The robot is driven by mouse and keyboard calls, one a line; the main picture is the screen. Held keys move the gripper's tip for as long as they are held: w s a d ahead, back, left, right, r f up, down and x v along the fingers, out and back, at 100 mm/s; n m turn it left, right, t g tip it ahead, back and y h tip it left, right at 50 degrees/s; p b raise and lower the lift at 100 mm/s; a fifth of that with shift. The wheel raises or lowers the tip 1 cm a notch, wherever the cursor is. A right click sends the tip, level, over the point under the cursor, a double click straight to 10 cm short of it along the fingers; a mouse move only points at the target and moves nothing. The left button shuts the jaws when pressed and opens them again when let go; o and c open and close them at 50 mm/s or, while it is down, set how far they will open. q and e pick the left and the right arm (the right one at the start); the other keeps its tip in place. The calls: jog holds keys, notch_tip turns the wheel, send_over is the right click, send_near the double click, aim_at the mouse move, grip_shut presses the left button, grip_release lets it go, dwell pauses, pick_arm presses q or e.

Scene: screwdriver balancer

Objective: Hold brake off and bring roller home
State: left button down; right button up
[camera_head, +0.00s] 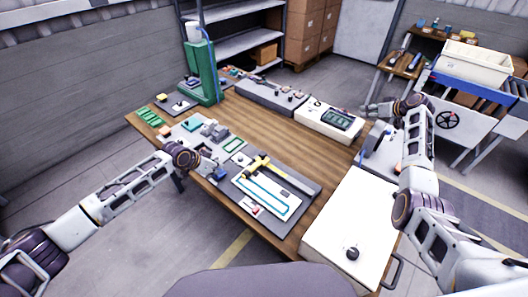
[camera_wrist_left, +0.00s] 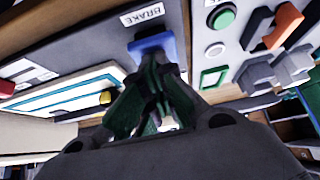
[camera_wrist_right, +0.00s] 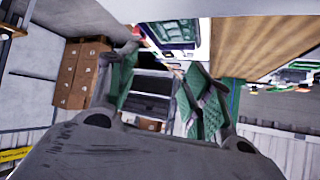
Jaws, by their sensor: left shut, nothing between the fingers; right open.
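In the left wrist view, a blue brake pad (camera_wrist_left: 160,42) sits beside the printed BRAKE label (camera_wrist_left: 142,16) on a dark board. My left gripper (camera_wrist_left: 152,68) is shut with nothing between its fingers, its tips at the pad; I cannot tell whether they press it. In the head view this gripper (camera_head: 212,173) is at the left edge of the dark board (camera_head: 308,187). A yellow-and-black part (camera_head: 257,164), possibly the roller, lies at the upper end of the blue-edged white panel (camera_head: 270,196). My right gripper (camera_head: 370,109) is open and empty beyond the table's right edge; its spread fingers show in the right wrist view (camera_wrist_right: 160,92).
A grey panel with a green button (camera_wrist_left: 222,17) adjoins the board. A green stand (camera_head: 201,75), a grey box (camera_head: 270,97) and a white meter box (camera_head: 329,120) stand toward the back. A white cabinet (camera_head: 350,215) is at the right. Bare wood shows mid-table.

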jog(key=a+n+g+y, duration=0.2)
jog(key=a+n, duration=0.2)
jog(key=a, duration=0.9)
jog(key=n+g, duration=0.8)
jog(key=n, duration=0.4)
send_over(263, 153)
jog(key=d, duration=0.5)
jog(key=shift+f, duration=0.4)
jog(key=shift+f, duration=0.1)
jog(key=shift+x, duration=5.9)
jog(key=shift+d, duration=0.1)
jog(key=shift+c, duration=0.4)
grip_shut()
